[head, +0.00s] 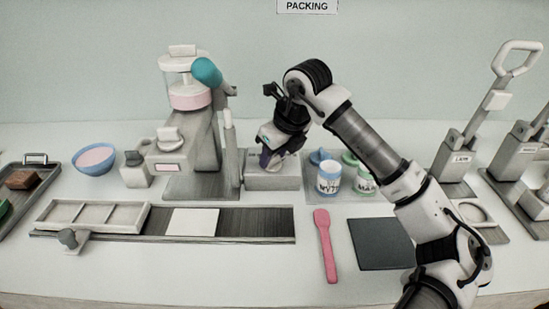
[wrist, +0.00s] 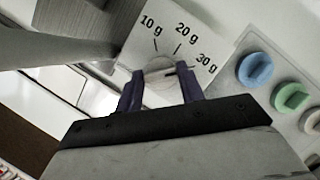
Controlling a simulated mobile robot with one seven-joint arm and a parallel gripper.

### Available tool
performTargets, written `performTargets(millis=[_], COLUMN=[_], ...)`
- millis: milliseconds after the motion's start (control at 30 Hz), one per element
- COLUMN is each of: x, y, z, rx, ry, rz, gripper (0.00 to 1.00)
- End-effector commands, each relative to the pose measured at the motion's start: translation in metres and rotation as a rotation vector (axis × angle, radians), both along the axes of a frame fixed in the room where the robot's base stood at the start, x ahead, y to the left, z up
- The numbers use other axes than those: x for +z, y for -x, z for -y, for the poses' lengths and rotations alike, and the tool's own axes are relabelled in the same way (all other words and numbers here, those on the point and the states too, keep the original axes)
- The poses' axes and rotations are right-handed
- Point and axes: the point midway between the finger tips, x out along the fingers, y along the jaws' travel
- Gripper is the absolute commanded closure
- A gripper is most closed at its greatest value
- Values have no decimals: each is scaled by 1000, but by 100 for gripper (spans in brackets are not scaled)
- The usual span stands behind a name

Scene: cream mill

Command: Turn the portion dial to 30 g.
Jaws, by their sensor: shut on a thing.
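The portion dial (wrist: 160,74) is a pale round knob on a light plate printed 10 g, 20 g and 30 g, seen in the wrist view. My gripper (wrist: 162,88) is shut on the knob, one dark purple finger on each side. A dark line at the knob points right toward the 30 g mark (wrist: 206,63) and looks about in line with it. In the head view my gripper (head: 265,160) reaches down to the grey box (head: 272,182) beside the cream machine, and hides the dial there.
The machine (head: 201,140) with a teal-ended handle (head: 207,71) stands just left of my gripper. Jars (head: 329,180) with blue and green lids stand close on the right. A pink spatula (head: 326,245) and dark mat (head: 380,244) lie in front.

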Motion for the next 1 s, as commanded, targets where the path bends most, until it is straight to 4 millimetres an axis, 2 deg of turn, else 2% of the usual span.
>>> performTargets(millis=[400, 433, 600, 867, 1000], x=[0, 0, 0, 1, 9], y=[0, 0, 0, 0, 2], z=[0, 0, 0, 0, 3], rx=[-9, -9, -9, -9, -11], ry=[0, 0, 0, 0, 2], rz=[-2, -2, -1, 0, 1], gripper=[85, 61, 40, 40, 40])
